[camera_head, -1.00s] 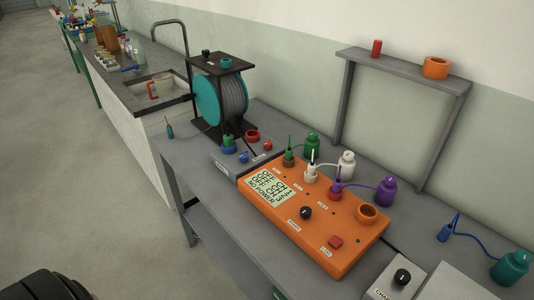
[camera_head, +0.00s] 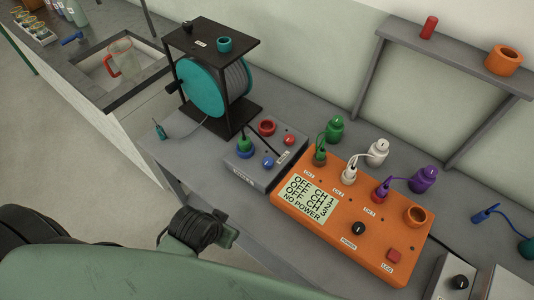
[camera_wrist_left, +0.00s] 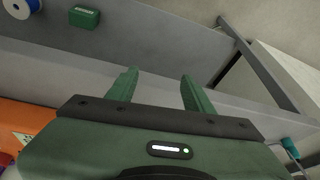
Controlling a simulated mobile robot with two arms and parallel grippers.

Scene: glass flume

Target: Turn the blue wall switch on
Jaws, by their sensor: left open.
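I see no blue wall switch in either view; the pale green and white wall (camera_head: 330,50) behind the bench shows no switch. My left arm comes in from the lower left of the head view, in front of the bench edge; its fingertips cannot be made out there. In the left wrist view my left gripper (camera_wrist_left: 162,88) is open, its two green fingers apart with nothing between them. My right gripper is in neither view.
The grey bench (camera_head: 195,155) holds an orange logger (camera_head: 335,235) reading NO POWER, a grey box (camera_head: 265,160), a cable reel (camera_head: 205,88) and bottles with leads. A grey shelf frame (camera_head: 455,60) stands behind. A sink counter (camera_head: 75,85) is at upper left. A green box (camera_wrist_left: 84,17) shows in the wrist view.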

